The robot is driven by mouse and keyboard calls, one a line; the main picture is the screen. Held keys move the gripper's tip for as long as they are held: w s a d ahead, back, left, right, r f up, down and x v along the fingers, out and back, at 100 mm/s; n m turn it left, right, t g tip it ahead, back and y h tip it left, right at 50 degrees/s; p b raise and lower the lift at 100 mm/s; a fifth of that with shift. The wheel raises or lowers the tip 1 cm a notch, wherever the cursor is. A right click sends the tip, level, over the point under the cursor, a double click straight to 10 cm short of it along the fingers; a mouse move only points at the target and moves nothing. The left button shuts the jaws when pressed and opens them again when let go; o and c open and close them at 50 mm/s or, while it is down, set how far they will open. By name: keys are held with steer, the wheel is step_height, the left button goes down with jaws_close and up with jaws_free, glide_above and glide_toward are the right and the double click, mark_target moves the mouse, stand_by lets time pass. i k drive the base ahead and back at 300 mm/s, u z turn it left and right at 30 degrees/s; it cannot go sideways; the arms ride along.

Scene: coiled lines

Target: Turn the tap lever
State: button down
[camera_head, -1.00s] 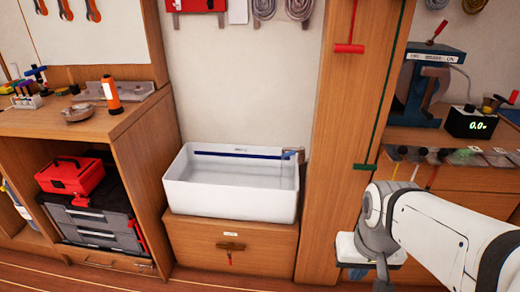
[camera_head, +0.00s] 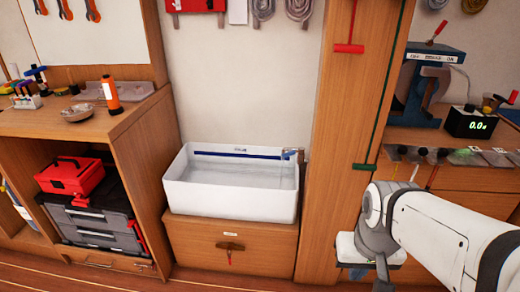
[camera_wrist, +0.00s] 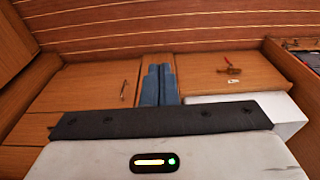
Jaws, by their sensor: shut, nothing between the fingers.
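A small tap (camera_head: 289,155) stands at the back right corner of a white sink (camera_head: 232,205). Its lever is too small to make out clearly from the spout. My gripper (camera_wrist: 159,68) shows two blue-grey fingers side by side, shut and empty, in the wrist view. It points down towards the cabinet fronts and floor, apart from the tap. In the head view my arm is at the lower right, to the right of the sink. The sink's white side shows at the right of the wrist view (camera_wrist: 287,112); the tap is not seen there.
A wooden post (camera_head: 345,150) stands between the sink and my arm. A cabinet with a wooden toggle (camera_head: 231,246) is below the sink. A workbench (camera_head: 125,125) with an orange torch (camera_head: 111,95) is at left, and a bench with a display box (camera_head: 472,123) at right.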

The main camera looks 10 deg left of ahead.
mark_target(301, 151)
steer(key=z, duration=1.55)
steer(key=k, duration=1.3)
steer(key=u, duration=0.95)
steer(key=i, duration=1.55)
steer(key=u, duration=0.05)
